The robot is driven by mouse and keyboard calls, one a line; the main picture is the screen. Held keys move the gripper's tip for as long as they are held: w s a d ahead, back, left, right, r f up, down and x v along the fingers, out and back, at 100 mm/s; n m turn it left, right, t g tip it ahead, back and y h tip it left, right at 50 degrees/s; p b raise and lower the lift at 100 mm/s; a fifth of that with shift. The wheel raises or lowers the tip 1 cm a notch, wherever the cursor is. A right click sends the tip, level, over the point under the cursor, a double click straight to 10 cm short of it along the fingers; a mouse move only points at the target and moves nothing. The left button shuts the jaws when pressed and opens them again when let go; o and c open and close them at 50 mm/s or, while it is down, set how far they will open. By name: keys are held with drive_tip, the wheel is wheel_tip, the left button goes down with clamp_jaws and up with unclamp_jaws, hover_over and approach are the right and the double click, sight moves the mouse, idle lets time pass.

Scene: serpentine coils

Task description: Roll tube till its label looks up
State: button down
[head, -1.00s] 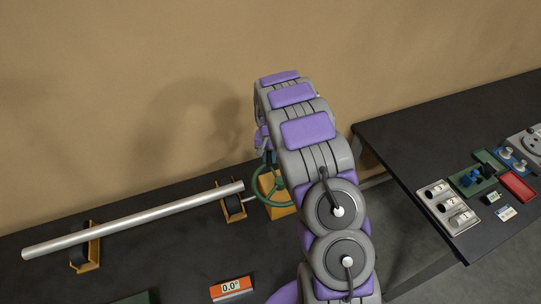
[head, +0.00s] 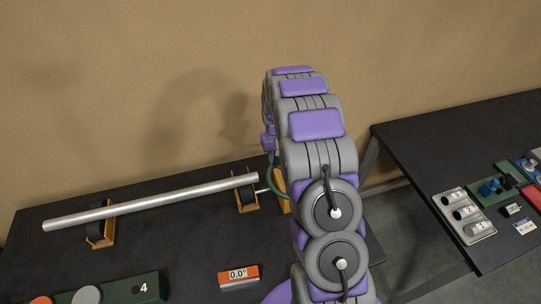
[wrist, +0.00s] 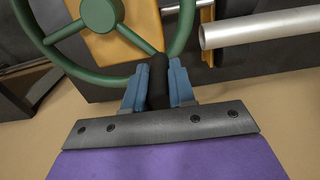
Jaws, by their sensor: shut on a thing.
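The long silver tube (head: 150,201) lies across two yellow stands with dark rollers. No label shows on the part I see. Its near end also shows in the wrist view (wrist: 265,30). A green handwheel (wrist: 98,12) stands on a yellow block beside the tube's right end. My gripper (wrist: 156,76) has its blue fingers shut on a black handle (wrist: 158,92) at the wheel's rim. In the head view my arm hides the gripper and most of the wheel (head: 274,184).
An orange display (head: 238,275) reads 0.0° at the table's front. A green panel (head: 120,287) marked 4 with round buttons is at lower left. A second table (head: 455,145) with switches and small boxes stands at right, past a gap.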

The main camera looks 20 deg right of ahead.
drive_tip(key=shift+s+a, duration=0.1)
drive_tip(key=shift+a, duration=0.05)
drive_tip(key=c, duration=0.9)
unclamp_jaws()
drive_tip(key=shift+c, duration=0.2)
wheel_tip(320, 180, up, 17)
drive_tip(key=shift+r, duration=0.15)
